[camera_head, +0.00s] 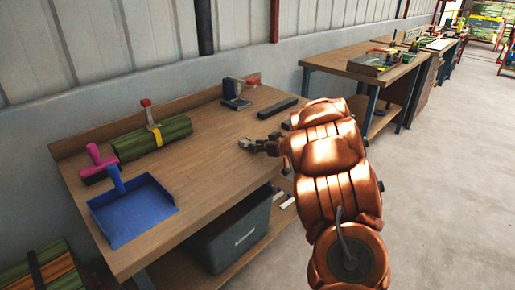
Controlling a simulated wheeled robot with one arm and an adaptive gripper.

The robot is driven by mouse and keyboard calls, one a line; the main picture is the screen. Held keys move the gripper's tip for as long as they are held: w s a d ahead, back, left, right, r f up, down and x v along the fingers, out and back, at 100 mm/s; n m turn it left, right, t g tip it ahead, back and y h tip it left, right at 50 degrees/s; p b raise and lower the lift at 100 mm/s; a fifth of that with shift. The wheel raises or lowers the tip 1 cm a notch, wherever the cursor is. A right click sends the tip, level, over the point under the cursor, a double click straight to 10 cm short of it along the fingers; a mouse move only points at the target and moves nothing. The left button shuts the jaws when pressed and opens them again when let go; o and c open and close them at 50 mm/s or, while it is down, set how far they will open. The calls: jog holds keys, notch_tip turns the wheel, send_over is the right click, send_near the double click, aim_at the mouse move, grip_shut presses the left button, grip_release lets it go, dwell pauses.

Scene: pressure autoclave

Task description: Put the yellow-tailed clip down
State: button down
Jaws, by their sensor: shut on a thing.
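My gripper (253,146) reaches in from the right on my copper-coloured arm, over the right front part of the wooden workbench (210,125). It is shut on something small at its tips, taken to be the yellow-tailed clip. The clip's shape and yellow tail cannot be made out at this size. I cannot tell whether it touches the bench top.
A green bundle (170,135) with a yellow band and red-topped clamp (147,106) lies at left. A pink-handled tool (97,158) and blue dustpan (130,210) are nearby. A dark device (235,97) and dark bar (277,108) are behind my gripper. The bench's middle is clear.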

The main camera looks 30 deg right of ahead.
jog(key=shift+f, duration=0.2)
jog(key=c, duration=0.9)
grip_release()
jog(key=shift+s+d+r, duration=0.1)
jog(key=shift+s+r, duration=0.05)
jog(key=shift+s, duration=0.05)
jog(key=p+v, duration=0.1)
jog(key=v, duration=1)
jog(key=shift+s, duration=0.3)
